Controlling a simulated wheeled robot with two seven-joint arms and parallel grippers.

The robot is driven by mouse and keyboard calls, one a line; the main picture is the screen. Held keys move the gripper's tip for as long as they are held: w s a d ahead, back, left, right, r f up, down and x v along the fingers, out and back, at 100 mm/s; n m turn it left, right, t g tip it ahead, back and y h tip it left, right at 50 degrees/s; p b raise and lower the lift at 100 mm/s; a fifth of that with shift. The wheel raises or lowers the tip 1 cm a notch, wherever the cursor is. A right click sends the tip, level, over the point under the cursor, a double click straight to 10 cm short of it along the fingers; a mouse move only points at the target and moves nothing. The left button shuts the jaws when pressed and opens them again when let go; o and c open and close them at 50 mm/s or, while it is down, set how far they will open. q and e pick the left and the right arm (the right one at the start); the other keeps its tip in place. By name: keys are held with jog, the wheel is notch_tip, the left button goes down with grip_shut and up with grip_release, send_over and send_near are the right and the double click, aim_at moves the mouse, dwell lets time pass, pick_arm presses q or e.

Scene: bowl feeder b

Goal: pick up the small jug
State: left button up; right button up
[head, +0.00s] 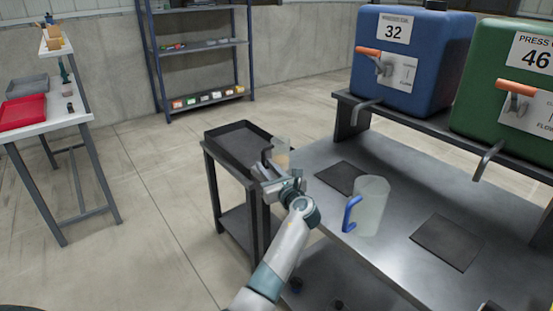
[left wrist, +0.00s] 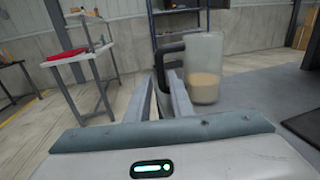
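The small jug (head: 281,153) is clear, with beige contents in its lower part and a dark handle. It also shows in the left wrist view (left wrist: 206,75), upright, with its handle toward my gripper. My left gripper (head: 272,172) is at the jug's handle side, and its two fingers (left wrist: 164,85) stand close together with the black handle between their tips. The gripper looks shut on the handle. The gripper hides the jug's base in the head view, so I cannot tell whether it touches a surface. My right gripper is not in view.
A larger clear jug (head: 371,207) with a blue handle stands on the metal table (head: 395,250) between two dark mats (head: 341,177) (head: 446,241). A black tray (head: 238,147) is on a side stand at left. Blue (head: 400,95) and green (head: 490,110) tanks stand on a shelf behind.

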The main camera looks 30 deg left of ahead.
pick_arm(q)
jog(key=shift+x, duration=1)
jog(key=shift+x, duration=2.6)
jog(key=shift+w+d+r, duration=0.1)
jog(key=shift+r, duration=0.05)
grip_shut()
